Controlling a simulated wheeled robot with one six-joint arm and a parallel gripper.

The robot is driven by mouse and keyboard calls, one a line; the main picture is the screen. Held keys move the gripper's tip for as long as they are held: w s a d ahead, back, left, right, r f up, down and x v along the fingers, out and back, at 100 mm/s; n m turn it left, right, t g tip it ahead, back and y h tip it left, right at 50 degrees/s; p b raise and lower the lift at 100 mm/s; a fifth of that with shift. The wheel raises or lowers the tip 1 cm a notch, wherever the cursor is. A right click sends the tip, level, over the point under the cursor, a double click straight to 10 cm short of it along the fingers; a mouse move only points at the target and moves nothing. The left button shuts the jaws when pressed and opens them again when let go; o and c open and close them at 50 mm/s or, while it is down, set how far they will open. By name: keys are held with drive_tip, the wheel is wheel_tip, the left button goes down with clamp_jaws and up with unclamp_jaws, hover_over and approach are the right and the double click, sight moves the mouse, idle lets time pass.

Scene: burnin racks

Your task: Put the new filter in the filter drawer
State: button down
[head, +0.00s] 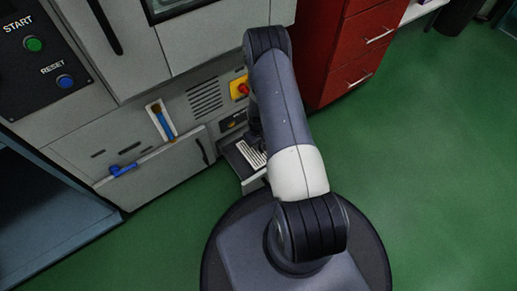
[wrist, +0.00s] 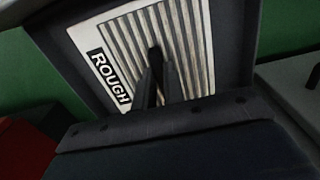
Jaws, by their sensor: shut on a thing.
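The filter (wrist: 185,45) is a pale ribbed panel with a black label reading ROUGH. My gripper (wrist: 157,75) is shut on a small dark grip at the middle of the filter. Dark grey walls of the filter drawer (wrist: 245,45) surround the filter in the wrist view. In the head view the drawer (head: 236,162) stands pulled out low on the grey machine, with the pale filter (head: 253,153) at it. I cannot tell whether the filter rests on the drawer floor. My arm hides part of the drawer and most of my gripper in the head view.
The grey machine front has a yellow and red switch (head: 239,88), a brush (head: 161,121) in a holder and a blue tool (head: 123,169) on a ledge. A red drawer cabinet (head: 352,55) stands to the right. Green floor (head: 440,150) lies clear at right.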

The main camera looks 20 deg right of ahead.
drive_tip(key=shift+f, duration=1.15)
drive_tip(key=shift+b, duration=0.3)
drive_tip(key=shift+f, duration=0.25)
drive_tip(key=c, duration=1.5)
unclamp_jaws()
drive_tip(key=shift+r, duration=0.1)
drive_tip(key=shift+r, duration=0.1)
wheel_tip(320, 180, up, 12)
drive_tip(key=p, duration=0.5)
drive_tip(key=shift+o, duration=0.2)
